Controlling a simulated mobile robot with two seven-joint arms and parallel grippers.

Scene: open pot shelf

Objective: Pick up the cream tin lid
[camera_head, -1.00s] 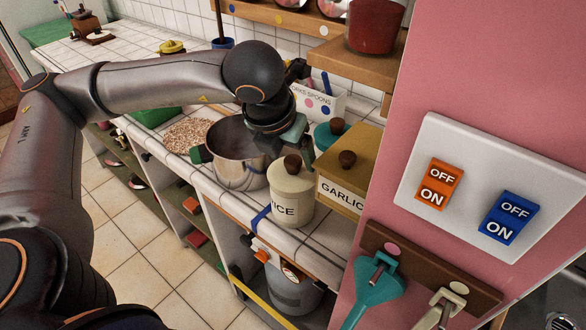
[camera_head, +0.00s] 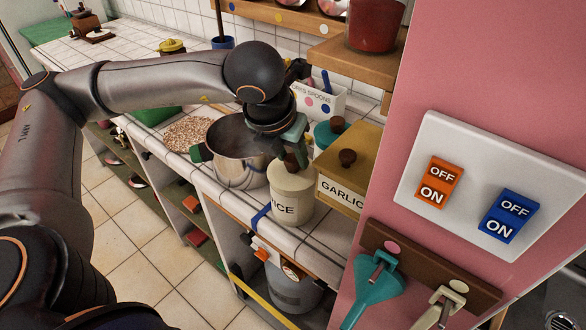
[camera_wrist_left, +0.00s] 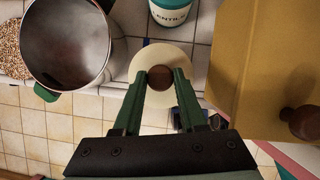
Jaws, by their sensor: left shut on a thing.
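The cream tin (camera_head: 291,202), lettered with a word ending in "ICE", stands on the tiled counter. Its round cream lid (camera_wrist_left: 149,58) has a dark brown knob (camera_wrist_left: 160,78), seen from above in the left wrist view. My left gripper (camera_head: 298,155) is over the lid, and its green fingers (camera_wrist_left: 161,80) are shut on the knob, one on each side. The lid sits on the tin in the head view, and I see no gap between them. Part of the knob is hidden by the fingers in the head view. My right gripper is out of view.
A steel pot (camera_head: 240,160) with green handles stands close to the left of the tin. A yellow garlic box (camera_head: 355,165) with a brown knob is close on the right. A teal lentil tin (camera_wrist_left: 172,14) stands behind. A pink wall panel (camera_head: 420,80) bounds the right.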

